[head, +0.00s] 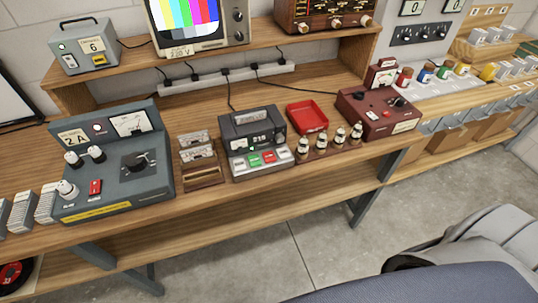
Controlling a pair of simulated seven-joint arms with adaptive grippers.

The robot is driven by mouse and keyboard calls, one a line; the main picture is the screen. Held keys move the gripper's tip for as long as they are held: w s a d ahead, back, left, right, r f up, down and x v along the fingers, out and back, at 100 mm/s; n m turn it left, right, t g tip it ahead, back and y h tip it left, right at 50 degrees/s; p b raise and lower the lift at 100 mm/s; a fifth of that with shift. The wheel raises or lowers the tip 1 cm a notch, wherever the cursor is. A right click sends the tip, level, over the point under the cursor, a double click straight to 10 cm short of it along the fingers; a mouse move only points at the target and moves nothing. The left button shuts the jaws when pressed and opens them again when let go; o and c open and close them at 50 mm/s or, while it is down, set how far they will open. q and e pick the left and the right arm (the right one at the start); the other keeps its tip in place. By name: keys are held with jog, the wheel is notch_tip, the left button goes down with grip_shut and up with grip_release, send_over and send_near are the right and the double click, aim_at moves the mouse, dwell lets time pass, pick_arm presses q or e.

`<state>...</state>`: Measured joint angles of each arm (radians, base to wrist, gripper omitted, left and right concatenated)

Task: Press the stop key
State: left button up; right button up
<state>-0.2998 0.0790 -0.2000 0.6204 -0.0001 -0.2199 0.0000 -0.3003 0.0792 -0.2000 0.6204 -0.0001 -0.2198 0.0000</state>
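A dark grey tape recorder (252,134) stands on the bench in the middle of the head view, with a small counter on its front. Along its front edge is a light key panel with a green key (254,160), a red key (269,157) and pale keys at both ends. The key labels are too small to read, so I cannot tell for certain which is the stop key. Neither of my grippers is in view, and nothing covers the keys.
A cassette rack (201,172) stands just left of the recorder. A red tray (307,117) and a row of small knobbed pieces (339,140) are close on its right. A grey-blue console (118,165) and a dark red device (378,113) stand farther out. A cable runs up behind the recorder.

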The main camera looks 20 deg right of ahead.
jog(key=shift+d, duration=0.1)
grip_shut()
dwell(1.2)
